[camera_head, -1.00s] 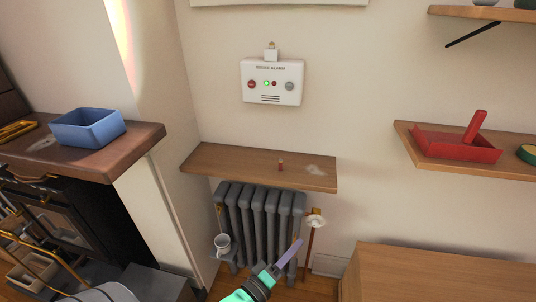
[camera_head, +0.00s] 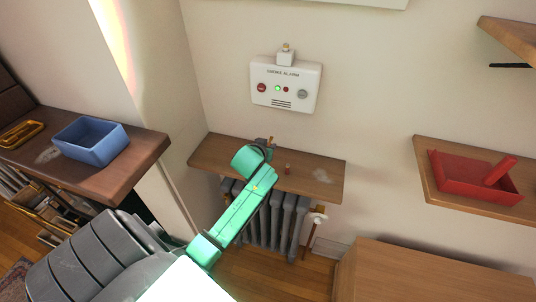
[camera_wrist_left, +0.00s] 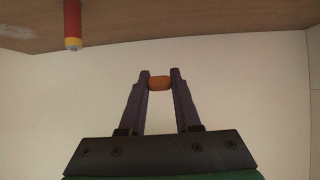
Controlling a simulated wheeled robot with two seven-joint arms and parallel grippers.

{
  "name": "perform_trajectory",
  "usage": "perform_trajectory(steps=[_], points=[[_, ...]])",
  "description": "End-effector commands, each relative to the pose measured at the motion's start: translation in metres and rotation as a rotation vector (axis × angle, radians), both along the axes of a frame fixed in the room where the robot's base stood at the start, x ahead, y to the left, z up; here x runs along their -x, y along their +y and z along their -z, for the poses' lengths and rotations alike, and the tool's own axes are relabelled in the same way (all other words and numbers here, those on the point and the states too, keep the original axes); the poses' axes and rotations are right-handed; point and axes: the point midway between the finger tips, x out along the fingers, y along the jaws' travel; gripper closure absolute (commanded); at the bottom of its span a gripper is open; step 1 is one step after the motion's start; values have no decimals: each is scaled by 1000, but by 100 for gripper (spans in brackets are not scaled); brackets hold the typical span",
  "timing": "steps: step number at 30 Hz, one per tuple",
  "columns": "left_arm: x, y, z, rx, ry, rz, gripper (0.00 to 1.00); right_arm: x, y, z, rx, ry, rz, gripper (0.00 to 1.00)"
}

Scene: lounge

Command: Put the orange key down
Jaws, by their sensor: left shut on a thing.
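My left gripper (camera_wrist_left: 160,75) is shut on a small orange piece, the orange key (camera_wrist_left: 160,84), which sits between the two dark fingertips. In the head view, my left gripper (camera_head: 267,146) is over the wooden wall shelf (camera_head: 222,154), near its back edge and left of a small reddish peg (camera_head: 288,169). The key is too small there to make out clearly, and my green wrist hides part of the shelf. In the wrist view, a red and yellow cylinder (camera_wrist_left: 72,25) shows at the upper left against the wood. My right gripper is not in view.
A white smoke alarm (camera_head: 286,84) hangs on the wall above the shelf. A grey radiator (camera_head: 273,219) stands below it. A blue box (camera_head: 90,143) is on the left counter and a red tray (camera_head: 455,178) on the right shelf. The shelf's right part is clear.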

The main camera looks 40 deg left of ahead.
Motion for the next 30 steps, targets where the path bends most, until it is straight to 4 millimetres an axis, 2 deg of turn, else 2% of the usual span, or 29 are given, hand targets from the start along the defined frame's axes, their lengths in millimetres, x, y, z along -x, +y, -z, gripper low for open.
perform_trajectory(steps=[6, 9, 30], points=[[0, -1, 42, 2, 0, 1, 100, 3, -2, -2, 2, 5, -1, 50], [0, -1, 53, 2, -3, 2, 100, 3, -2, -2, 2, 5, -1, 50], [0, -1, 65, 3, -4, 2, 100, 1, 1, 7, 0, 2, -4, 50]])
